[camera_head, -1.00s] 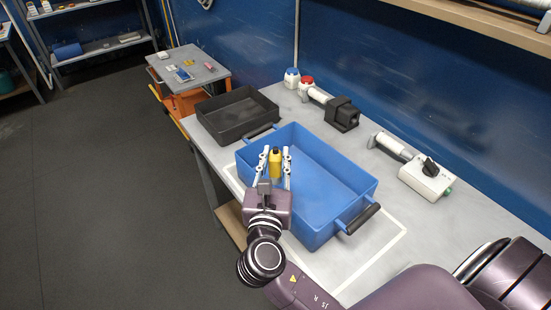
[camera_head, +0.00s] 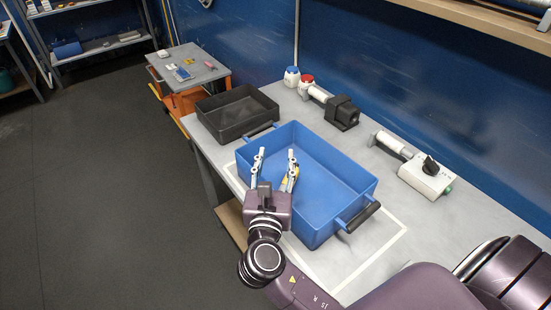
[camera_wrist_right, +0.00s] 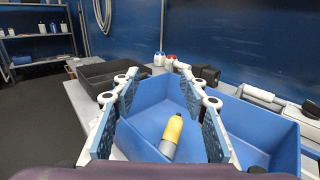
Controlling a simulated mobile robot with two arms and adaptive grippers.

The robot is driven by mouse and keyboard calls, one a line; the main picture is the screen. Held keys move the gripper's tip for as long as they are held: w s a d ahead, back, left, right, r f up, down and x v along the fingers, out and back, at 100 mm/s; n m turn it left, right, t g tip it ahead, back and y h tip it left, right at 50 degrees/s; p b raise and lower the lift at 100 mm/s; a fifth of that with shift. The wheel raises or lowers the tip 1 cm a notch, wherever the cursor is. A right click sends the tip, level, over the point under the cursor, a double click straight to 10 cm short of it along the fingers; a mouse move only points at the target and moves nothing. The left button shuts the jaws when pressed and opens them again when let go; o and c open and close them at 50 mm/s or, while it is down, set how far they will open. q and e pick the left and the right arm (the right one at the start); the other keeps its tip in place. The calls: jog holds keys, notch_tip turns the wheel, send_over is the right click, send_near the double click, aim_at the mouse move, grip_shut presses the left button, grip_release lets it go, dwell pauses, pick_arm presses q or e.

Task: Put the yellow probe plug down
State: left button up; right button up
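The yellow probe plug (camera_wrist_right: 172,131) has a grey lower end and a dark tip. In the right wrist view it is inside the blue crate (camera_wrist_right: 270,124), between and below my spread fingers. The blue crate (camera_head: 335,171) stands on the grey bench. My right gripper (camera_head: 274,154) is open, over the crate's near left side, and also shows in the right wrist view (camera_wrist_right: 166,83). My left gripper is not in view.
A black tray (camera_head: 235,113) stands behind the crate. White jars with blue and red lids (camera_head: 291,78) stand at the wall. A black device (camera_head: 342,112) and a grey switch box (camera_head: 427,178) lie right of the crate. The crate's black handle (camera_head: 362,217) juts out front right.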

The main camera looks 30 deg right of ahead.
jog(key=r+b+v, duration=0.1)
jog(key=v, duration=1.1)
jog(key=shift+b, duration=0.35)
